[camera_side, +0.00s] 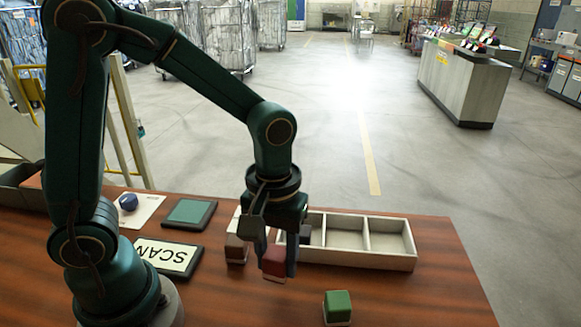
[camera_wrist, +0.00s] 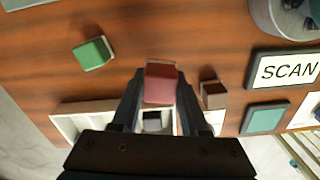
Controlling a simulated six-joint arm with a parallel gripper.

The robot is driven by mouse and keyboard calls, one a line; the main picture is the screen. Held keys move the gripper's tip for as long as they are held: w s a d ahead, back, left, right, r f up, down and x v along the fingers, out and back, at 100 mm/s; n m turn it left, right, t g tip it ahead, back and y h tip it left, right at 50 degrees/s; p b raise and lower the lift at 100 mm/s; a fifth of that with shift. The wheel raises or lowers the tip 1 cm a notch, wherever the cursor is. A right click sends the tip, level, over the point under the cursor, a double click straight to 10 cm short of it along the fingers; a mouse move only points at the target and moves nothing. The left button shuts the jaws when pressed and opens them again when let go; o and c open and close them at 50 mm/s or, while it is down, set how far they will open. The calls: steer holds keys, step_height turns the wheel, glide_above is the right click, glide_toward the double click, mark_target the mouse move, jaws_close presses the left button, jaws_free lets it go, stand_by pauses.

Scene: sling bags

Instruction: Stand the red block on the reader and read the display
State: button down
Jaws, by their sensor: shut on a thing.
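My gripper (camera_side: 277,254) is shut on the red block (camera_side: 273,263), just in front of the tray. In the wrist view the red block (camera_wrist: 160,83) sits between both fingers. It has a pale base and is low over the table; I cannot tell whether it touches. A dark-framed plate marked SCAN (camera_side: 167,256), which looks like the reader, lies flat to the left with nothing on it. It also shows in the wrist view (camera_wrist: 288,69). Behind it is a dark-framed panel with a plain green face (camera_side: 190,213), perhaps the display; I see no text on it.
A brown block (camera_side: 237,249) stands close left of my gripper. A green block (camera_side: 338,307) stands near the front. The pale divided tray (camera_side: 400,263) holds a dark grey block (camera_wrist: 157,122). A dark blue piece (camera_side: 128,202) sits on a white card at the left.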

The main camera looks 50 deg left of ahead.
steer(key=a+r, duration=0.5)
steer(key=a, duration=0.4)
steer(key=n, duration=0.2)
glide_above(190, 211)
step_height(190, 211, down, 8)
steer(key=shift+f, duration=0.55)
steer(key=shift+f, duration=0.15)
steer(key=shift+c, duration=2.1)
jaws_free()
